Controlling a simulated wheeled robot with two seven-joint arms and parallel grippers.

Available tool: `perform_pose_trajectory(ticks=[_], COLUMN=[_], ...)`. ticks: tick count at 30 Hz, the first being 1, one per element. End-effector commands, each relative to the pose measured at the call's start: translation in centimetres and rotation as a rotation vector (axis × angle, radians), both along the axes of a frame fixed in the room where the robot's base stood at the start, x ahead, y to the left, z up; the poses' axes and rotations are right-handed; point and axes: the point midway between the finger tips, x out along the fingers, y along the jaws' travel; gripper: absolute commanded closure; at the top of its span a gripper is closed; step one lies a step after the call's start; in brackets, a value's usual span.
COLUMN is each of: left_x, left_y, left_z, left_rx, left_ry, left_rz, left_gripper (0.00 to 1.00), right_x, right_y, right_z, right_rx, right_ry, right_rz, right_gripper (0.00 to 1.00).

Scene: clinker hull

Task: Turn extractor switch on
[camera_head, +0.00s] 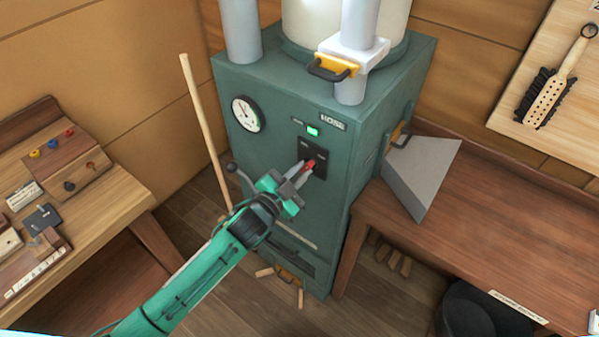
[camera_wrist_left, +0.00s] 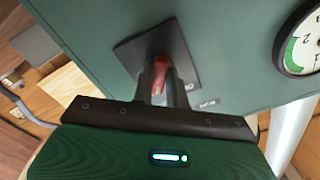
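The extractor switch is a red lever (camera_head: 309,165) on a dark square plate (camera_head: 321,164) on the front of the green cabinet (camera_head: 290,100). A small green lamp (camera_head: 313,132) glows above the plate. My left gripper (camera_head: 304,171) is at the switch, its two narrow fingers close together on either side of the red lever. In the left wrist view the red lever (camera_wrist_left: 159,76) shows between the fingertips, filling the narrow gap. The fingers partly hide the lever, so its exact tilt is hard to read. My right gripper is not in view.
A round gauge (camera_head: 246,114) is left of the switch. A wooden pole (camera_head: 205,125) leans by the cabinet's left side. A yellow-bracketed handle (camera_head: 332,67) sits above. A grey hood (camera_head: 423,170) stands at the right bench (camera_head: 490,220). A workbench (camera_head: 110,200) is at left.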

Motion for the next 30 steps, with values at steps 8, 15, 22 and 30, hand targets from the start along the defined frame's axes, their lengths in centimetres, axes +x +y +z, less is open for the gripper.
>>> perform_pose_trajectory(ticks=[8,15,22,30], left_x=[0.0,-0.6,-4.0,-8.7], left_y=[0.0,0.5,2.9,6.3], left_z=[0.0,-0.2,-0.5,-0.4], left_rx=[0.000,0.000,0.002,0.001], left_ry=[-0.001,0.002,0.002,0.002], left_rz=[-0.001,0.000,0.000,-0.001], left_gripper=[0.64,0.64,0.64,0.64], right_x=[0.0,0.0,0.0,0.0], right_y=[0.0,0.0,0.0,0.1], right_z=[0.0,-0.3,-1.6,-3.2], right_rx=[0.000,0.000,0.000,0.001], right_ry=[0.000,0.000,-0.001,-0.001], right_rz=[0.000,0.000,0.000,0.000], right_gripper=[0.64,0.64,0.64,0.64])
